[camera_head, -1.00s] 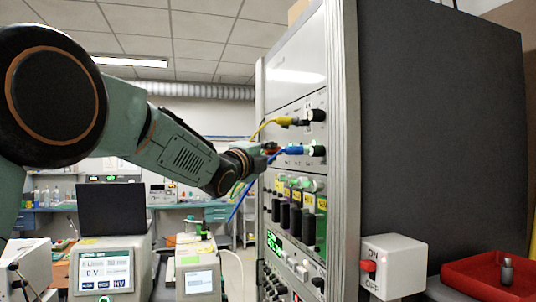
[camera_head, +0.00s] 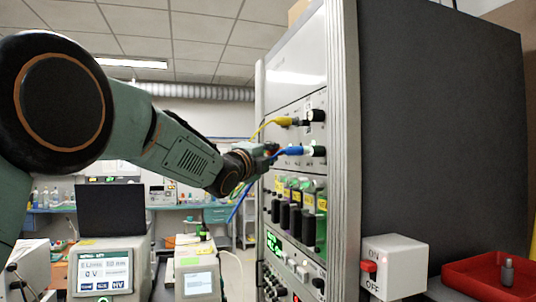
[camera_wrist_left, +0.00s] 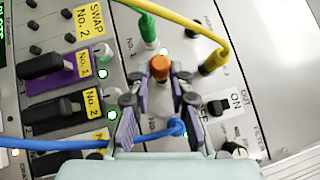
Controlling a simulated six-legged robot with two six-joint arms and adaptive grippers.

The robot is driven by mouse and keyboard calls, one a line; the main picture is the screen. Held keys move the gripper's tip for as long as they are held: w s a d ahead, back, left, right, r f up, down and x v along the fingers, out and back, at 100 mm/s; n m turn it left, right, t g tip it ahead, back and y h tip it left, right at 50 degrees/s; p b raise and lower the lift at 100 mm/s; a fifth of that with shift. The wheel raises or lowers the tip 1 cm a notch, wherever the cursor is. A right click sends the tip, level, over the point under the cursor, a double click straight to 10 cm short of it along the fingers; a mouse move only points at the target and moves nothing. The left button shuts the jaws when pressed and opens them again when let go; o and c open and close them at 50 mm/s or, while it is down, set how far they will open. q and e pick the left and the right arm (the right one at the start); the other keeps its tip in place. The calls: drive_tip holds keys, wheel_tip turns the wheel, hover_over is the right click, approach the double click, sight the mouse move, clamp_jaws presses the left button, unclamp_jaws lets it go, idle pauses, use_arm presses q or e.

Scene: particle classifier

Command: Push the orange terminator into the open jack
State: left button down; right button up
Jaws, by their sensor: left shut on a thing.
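The orange terminator (camera_wrist_left: 159,66) shows in the left wrist view between the fingertips of my left gripper (camera_wrist_left: 158,88), which is shut on it. In the head view, my left gripper (camera_head: 267,152) is close against the front panel (camera_wrist_left: 270,60) of the rack, and the terminator is mostly hidden there. No open jack shows clearly. The panel right behind the terminator is covered by it and the fingers, so I cannot tell how far in it sits. My right gripper is not in view.
A green plug (camera_wrist_left: 148,32), a yellow plug (camera_wrist_left: 213,60) and a blue plug (camera_wrist_left: 177,127) sit close around the fingers. Their cables cross near the gripper. Black switches (camera_wrist_left: 55,65) with yellow labels are beside it. A red tray (camera_head: 455,278) is at right.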

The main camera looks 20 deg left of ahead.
use_arm(q)
drive_tip(key=shift+w+d, duration=0.2)
drive_tip(key=shift+d, duration=0.1)
drive_tip(key=shift+r, duration=0.15)
drive_tip(key=shift+s+f+b, duration=0.1)
drive_tip(key=shift+f+b, duration=0.1)
drive_tip(key=shift+b, duration=0.3)
idle(0.7)
drive_tip(key=shift+r, duration=0.1)
drive_tip(key=shift+b, duration=0.3)
idle(1.0)
drive_tip(key=shift+w+d, duration=0.4)
drive_tip(key=shift+d, duration=0.3)
idle(0.8)
drive_tip(key=c, duration=1.2)
unclamp_jaws()
drive_tip(key=shift+w+d, duration=0.15)
drive_tip(key=shift+d, duration=0.05)
drive_tip(key=shift+o, duration=0.3)
drive_tip(key=shift+a, duration=0.1)
